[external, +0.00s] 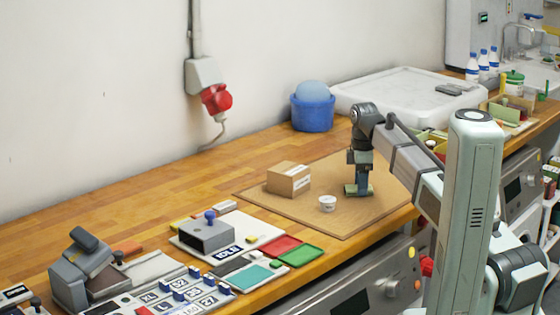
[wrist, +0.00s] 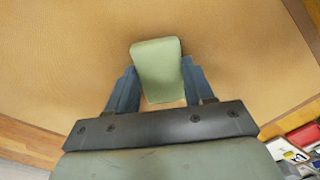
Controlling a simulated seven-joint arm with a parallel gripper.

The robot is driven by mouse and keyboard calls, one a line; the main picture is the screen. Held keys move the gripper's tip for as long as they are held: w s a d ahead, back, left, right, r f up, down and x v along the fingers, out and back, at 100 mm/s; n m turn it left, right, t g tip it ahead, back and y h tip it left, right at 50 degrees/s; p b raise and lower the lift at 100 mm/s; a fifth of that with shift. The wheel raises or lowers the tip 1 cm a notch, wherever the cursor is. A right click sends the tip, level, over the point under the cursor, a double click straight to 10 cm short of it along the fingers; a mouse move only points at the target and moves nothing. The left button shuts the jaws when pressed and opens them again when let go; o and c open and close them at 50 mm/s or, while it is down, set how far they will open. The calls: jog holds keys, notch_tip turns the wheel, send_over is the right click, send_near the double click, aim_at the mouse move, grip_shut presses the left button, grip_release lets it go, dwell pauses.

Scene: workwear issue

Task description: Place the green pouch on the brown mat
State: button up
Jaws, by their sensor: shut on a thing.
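The green pouch (wrist: 157,68) is pale green and sits between the two fingers of my gripper (wrist: 153,90) in the wrist view. In the external view my gripper (external: 358,185) points down over the right part of the brown mat (external: 300,213), shut on the green pouch (external: 350,189). The pouch is low, at or just above the mat's surface; I cannot tell whether it touches. The brown mat also fills most of the wrist view (wrist: 60,60).
A cardboard box (external: 287,180) and a small white tub (external: 327,203) stand on the mat, left of my gripper. A blue bucket (external: 312,108) and a white tray (external: 395,95) are behind. Red (external: 281,246) and green (external: 301,255) flat trays lie at the front left.

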jog(key=shift+f, duration=0.15)
jog(key=o, duration=1)
jog(key=shift+o, duration=0.2)
notch_tip(320, 180, up, 12)
